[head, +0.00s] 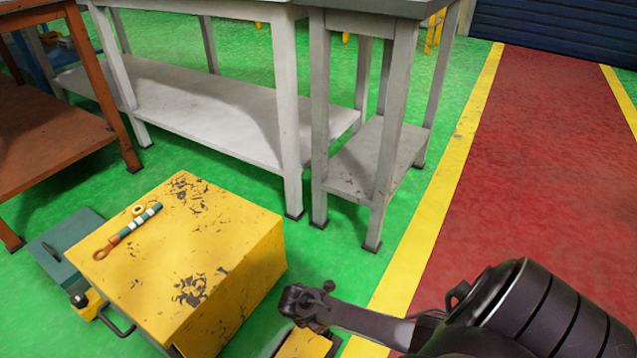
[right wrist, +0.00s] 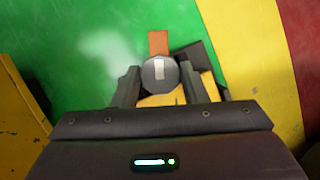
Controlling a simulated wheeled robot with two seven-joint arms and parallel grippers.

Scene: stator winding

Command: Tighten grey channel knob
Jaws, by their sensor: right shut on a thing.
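In the right wrist view a round grey knob (right wrist: 153,80) with a pale rectangular mark on its face sits between the two fingers of my right gripper (right wrist: 160,85). The fingers are shut on it, one on each side. An orange-brown block (right wrist: 159,43) shows just beyond the knob, and a yellow part (right wrist: 170,101) lies below it. In the head view my right arm comes in from the lower right, with its dark end (head: 308,304) above a small yellow piece (head: 304,346). I cannot make out the knob there. My left gripper is not in view.
A worn yellow box (head: 150,265) stands left of my right arm, with a striped tool (head: 130,230) on top. A grey-green case (head: 65,240) is behind its left side. White tables (head: 210,110) stand behind. Green floor lies between; a red lane (head: 540,160) runs right.

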